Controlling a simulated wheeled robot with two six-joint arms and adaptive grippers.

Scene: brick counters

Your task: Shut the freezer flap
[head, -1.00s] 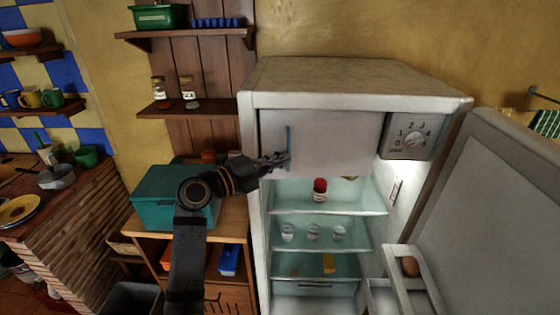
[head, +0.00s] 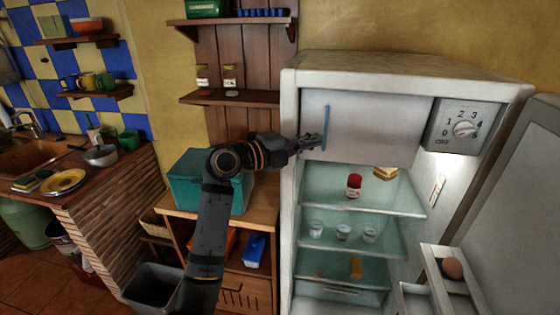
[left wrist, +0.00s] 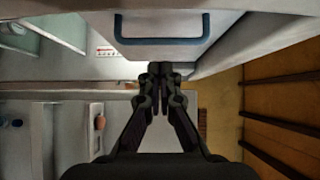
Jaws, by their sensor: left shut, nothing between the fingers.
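The freezer flap (head: 375,128) is a white panel across the top of the open fridge, with a blue handle (head: 327,118) near its left edge. It stands upright and looks nearly in line with the fridge front; I cannot tell whether it is fully flush. My left gripper (head: 318,141) is shut and empty, its fingertips by the handle's lower end. In the left wrist view, the flap (left wrist: 160,22) and its handle (left wrist: 160,41) lie just beyond the fingertips (left wrist: 160,68); contact is unclear. My right gripper is not in view.
The fridge door (head: 515,220) stands wide open at the right, with an egg (head: 452,268) in its rack. Jars and glasses stand on the fridge shelves. A teal box (head: 190,185) sits on the counter left of the fridge, behind my left arm.

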